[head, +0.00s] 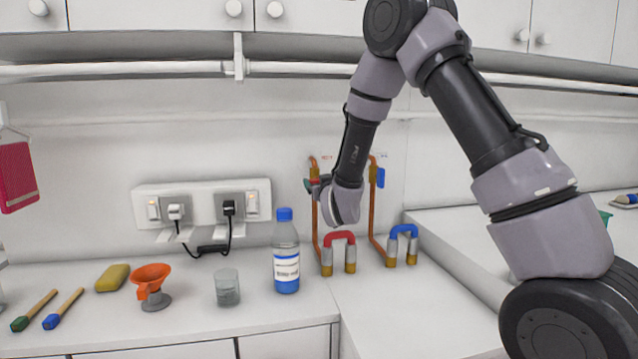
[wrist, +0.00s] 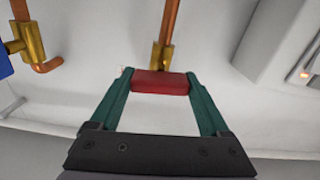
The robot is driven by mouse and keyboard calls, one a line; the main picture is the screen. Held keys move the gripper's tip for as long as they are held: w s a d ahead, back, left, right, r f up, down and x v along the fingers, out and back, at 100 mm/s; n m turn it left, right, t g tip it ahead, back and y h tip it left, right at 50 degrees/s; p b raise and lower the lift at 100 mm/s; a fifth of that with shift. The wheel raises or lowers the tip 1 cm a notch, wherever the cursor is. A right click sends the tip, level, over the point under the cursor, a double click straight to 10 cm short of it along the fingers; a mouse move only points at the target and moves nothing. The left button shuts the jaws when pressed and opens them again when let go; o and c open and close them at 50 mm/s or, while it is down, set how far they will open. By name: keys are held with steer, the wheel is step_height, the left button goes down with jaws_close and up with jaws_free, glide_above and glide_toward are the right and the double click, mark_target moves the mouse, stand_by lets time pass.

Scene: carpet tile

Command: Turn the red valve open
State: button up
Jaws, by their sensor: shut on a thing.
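The red valve shows in the wrist view as a red handle (wrist: 160,82) in front of a brass body (wrist: 163,56) on a copper pipe (wrist: 170,20). The handle lies across the line of the pipe. My gripper (wrist: 160,84) has its green fingers shut on the two ends of this handle. In the head view my gripper (head: 313,184) is at the left copper pipe (head: 316,225), and my wrist hides most of the valve. A blue valve handle (head: 380,177) sits on the right copper pipe (head: 372,210), apart from my gripper.
Below the pipes stand a red-topped arch (head: 339,236) and a blue-topped arch (head: 404,231). A blue-capped bottle (head: 286,265), a glass beaker (head: 227,288) and an orange funnel (head: 151,276) stand to the left. A socket panel (head: 203,187) with a cable is on the wall.

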steer(key=n, duration=0.8)
steer(key=shift+a+n, duration=0.1)
steer(key=shift+n, duration=0.3)
steer(key=n, duration=0.4)
steer(key=shift+f+n, duration=0.1)
steer(key=shift+n, duration=1.9)
steer(key=o, duration=1.2)
steer(key=s, duration=0.3)
steer(key=s+d, duration=0.1)
steer(key=s, duration=0.3)
steer(key=s+d, duration=0.1)
steer(key=s, duration=0.2)
steer(key=shift+s, duration=0.35)
